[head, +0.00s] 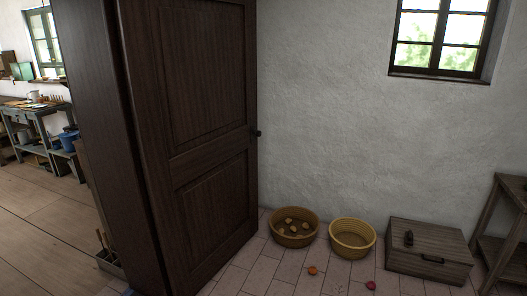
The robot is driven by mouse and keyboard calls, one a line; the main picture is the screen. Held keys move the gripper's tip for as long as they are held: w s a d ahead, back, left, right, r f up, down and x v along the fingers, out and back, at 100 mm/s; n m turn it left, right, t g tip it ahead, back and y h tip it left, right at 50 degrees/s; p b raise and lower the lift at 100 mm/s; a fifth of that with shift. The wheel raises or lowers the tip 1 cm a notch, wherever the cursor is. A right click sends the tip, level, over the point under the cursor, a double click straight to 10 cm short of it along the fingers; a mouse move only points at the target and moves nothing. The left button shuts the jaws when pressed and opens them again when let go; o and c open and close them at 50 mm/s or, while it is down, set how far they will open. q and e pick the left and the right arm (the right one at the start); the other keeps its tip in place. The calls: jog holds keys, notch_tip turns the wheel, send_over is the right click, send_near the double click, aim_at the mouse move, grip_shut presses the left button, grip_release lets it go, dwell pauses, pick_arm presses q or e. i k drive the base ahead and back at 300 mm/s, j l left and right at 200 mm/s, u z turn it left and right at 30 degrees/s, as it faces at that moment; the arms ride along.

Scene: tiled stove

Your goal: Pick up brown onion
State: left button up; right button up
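A small round orange-brown item (312,270), which looks like the brown onion, lies on the tiled floor in front of the two baskets. A small red round item (371,285), perhaps a red onion, lies to its right, close to the bottom edge of the view. The left basket (294,241) is brown and holds several tan-brown rounded items, too small to name surely. The right basket (353,248) is yellow wicker and looks empty. Neither of my grippers shows in the head view.
A dark open-standing wooden door (205,130) fills the left middle. A lidded wooden box (430,258) with a dark object (408,238) on it stands right of the baskets. A wooden stand (508,228) is at the right edge. Floor before the baskets is mostly clear.

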aim_at(312, 271)
jog(key=i+j+z, duration=0.2)
jog(key=i+z, duration=0.2)
jog(key=i, duration=0.35)
jog(key=i+j+z, duration=0.45)
jog(key=i, duration=0.25)
jog(key=i+j+z, duration=0.4)
jog(key=i+j, duration=0.2)
jog(key=i, duration=0.05)
